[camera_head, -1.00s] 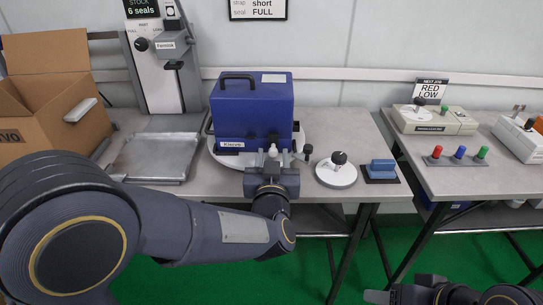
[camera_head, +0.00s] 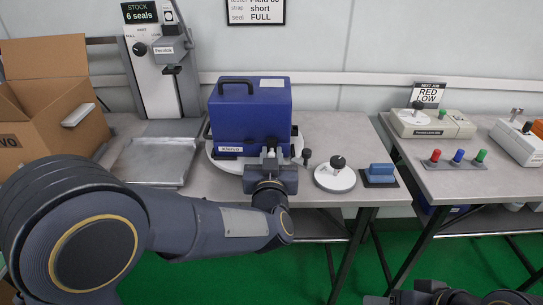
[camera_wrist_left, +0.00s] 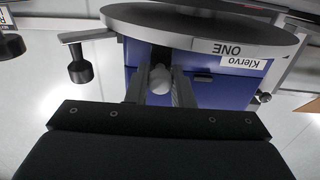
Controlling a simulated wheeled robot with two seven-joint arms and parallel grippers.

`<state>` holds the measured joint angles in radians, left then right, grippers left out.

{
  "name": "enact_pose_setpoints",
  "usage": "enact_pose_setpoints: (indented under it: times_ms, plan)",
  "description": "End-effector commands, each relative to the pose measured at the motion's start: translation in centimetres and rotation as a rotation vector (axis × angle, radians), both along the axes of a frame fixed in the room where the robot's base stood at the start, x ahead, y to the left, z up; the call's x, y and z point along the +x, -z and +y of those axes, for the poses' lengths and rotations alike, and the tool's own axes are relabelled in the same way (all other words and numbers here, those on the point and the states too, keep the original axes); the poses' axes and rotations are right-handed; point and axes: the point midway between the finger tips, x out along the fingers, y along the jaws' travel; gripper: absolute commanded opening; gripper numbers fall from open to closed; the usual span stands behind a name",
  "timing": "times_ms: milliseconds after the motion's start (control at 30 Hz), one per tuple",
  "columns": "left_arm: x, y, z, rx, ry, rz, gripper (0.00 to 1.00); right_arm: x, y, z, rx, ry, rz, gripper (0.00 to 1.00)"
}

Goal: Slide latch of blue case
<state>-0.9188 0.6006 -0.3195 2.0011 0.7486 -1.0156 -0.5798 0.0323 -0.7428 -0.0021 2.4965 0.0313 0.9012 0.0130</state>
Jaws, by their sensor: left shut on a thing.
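The blue case (camera_head: 250,112) stands upright on a round white turntable (camera_head: 222,165) on the grey bench, with its black handle on top. A label reading Klervo (camera_head: 230,149) is low on its front. My left gripper (camera_head: 270,158) is at the lower front of the case.
A dark knob on a post (camera_head: 306,158) is just right of the case. A metal tray (camera_head: 152,162) and cardboard box (camera_head: 62,115) are left.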

Motion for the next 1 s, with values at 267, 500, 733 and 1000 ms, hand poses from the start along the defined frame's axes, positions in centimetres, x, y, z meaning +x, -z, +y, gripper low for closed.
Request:
enact_pose_setpoints:
  times_ms: [267,500,733,1000]
  plan:
    - [0.2,0.1,4.1,-0.003,-0.008,-0.001,0.0,0.0,0.6,0.0,0.0,0.0,0.0,0.56]
    - [0.2,0.0,6.2,0.0,-0.006,-0.001,0.0,0.0,0.8,0.0,0.0,0.0,0.0,0.56]
    - [0.2,0.0,6.2,0.0,-0.009,-0.001,0.22,0.0,0.8,0.0,0.0,0.0,0.0,0.56]
    - [0.2,0.0,6.1,0.0,-0.005,-0.001,0.41,0.0,0.8,0.0,0.0,0.0,0.0,0.56]
